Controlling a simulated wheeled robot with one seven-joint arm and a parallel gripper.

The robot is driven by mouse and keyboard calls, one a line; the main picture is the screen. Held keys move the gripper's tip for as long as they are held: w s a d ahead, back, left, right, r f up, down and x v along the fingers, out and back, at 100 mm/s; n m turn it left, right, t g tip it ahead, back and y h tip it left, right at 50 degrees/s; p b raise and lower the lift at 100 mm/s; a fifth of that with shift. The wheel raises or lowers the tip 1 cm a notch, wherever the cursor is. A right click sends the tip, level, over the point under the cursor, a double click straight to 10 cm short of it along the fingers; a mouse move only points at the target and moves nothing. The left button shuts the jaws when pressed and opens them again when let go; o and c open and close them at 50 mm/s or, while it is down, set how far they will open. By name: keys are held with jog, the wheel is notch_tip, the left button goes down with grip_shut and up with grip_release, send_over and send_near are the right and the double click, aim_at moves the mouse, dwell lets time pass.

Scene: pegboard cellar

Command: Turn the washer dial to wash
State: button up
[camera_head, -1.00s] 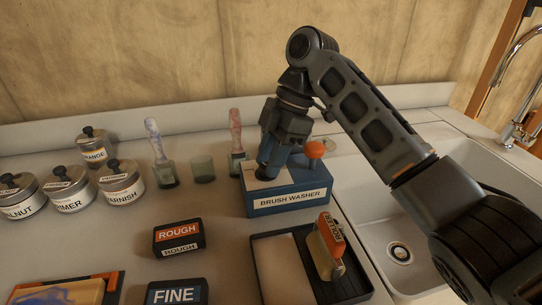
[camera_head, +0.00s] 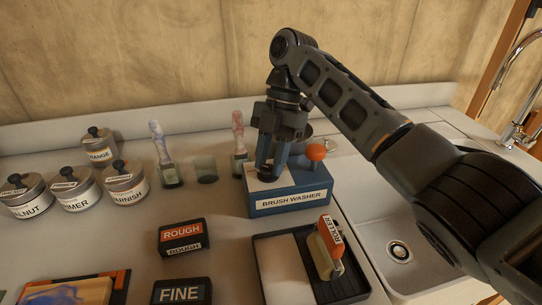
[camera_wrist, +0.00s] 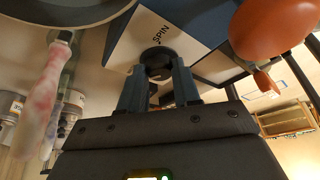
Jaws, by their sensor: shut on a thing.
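The brush washer (camera_head: 290,202) is a blue box with a white top plate and a "BRUSH WASHER" label on its front, right of centre in the head view. Its dial (camera_wrist: 158,60) is a black round knob on the white plate in the wrist view, with the word "SPIN" printed beside it. No "wash" mark can be made out. My gripper (camera_wrist: 160,84) points down onto the washer and is shut on the dial. In the head view my gripper (camera_head: 270,175) largely hides the dial. An orange ball knob (camera_head: 316,152) stands on the washer, right of my gripper.
Two brushes (camera_head: 161,150) (camera_head: 238,140) and a glass (camera_head: 206,170) stand left of the washer. A tray (camera_head: 262,268) with a roller (camera_head: 328,250) lies in front. Labelled tins (camera_head: 125,184) are at left. A sink (camera_head: 385,215) is at right.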

dwell(0.3)
jog(key=o, duration=1.1)
jog(key=shift+c, duration=0.2)
jog(key=v, duration=0.7)
jog(key=shift+w+r+p, duration=0.15)
jog(key=shift+r+p, duration=0.15)
jog(key=shift+p, duration=0.05)
jog(key=shift+d, duration=0.1)
